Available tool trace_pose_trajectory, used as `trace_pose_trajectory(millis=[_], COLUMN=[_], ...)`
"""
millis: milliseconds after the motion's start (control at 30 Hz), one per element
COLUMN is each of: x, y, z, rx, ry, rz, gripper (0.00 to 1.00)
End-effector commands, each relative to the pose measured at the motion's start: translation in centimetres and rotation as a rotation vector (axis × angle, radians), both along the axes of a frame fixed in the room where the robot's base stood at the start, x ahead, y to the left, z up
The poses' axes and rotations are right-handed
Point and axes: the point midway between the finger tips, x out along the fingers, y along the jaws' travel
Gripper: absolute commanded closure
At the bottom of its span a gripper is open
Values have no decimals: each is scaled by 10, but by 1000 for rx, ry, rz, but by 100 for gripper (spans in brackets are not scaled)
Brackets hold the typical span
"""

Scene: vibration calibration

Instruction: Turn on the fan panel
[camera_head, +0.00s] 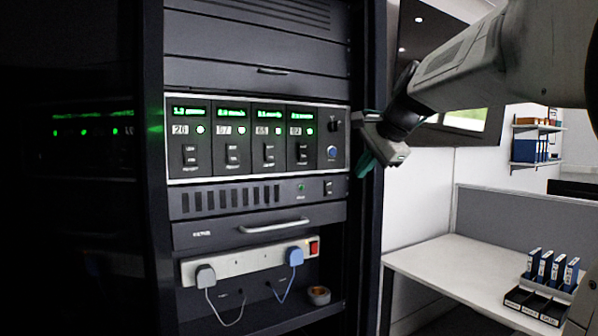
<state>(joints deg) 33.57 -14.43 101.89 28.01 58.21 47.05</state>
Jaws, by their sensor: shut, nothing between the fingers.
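The fan panel (240,198) is the dark strip with a row of vertical vent slots in the rack, below the silver-framed instrument unit. At its right end are a small green light (301,187) and a small dark rocker switch (328,187). The switch position is too small to tell. My gripper (364,168) is shut and empty, with teal fingertips, at the rack's right post. It appears to the right of the switch and slightly higher in the picture; its distance from the rack face is hard to tell.
The instrument unit (257,181) has several green displays, switches and a knob. Below the fan panel are a drawer with a handle (275,226), a power strip (240,263) with two plugs and a tape roll (319,295). A white desk (460,272) with blue binders stands at right.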

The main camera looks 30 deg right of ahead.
Motion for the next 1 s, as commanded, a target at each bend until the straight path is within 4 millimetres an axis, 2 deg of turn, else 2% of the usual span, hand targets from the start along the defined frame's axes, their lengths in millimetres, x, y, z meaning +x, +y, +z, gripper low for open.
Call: trace_pose_trajectory(millis=[367, 500, 633, 1000], x=[56, 77, 90, 95], y=[3, 4, 4, 4], z=[-59, -62, -63, -63], rx=[1, -1, -1, -1], ry=[4, 2, 1, 0], rz=[4, 4, 3, 1], gripper=[100, 100, 100, 100])
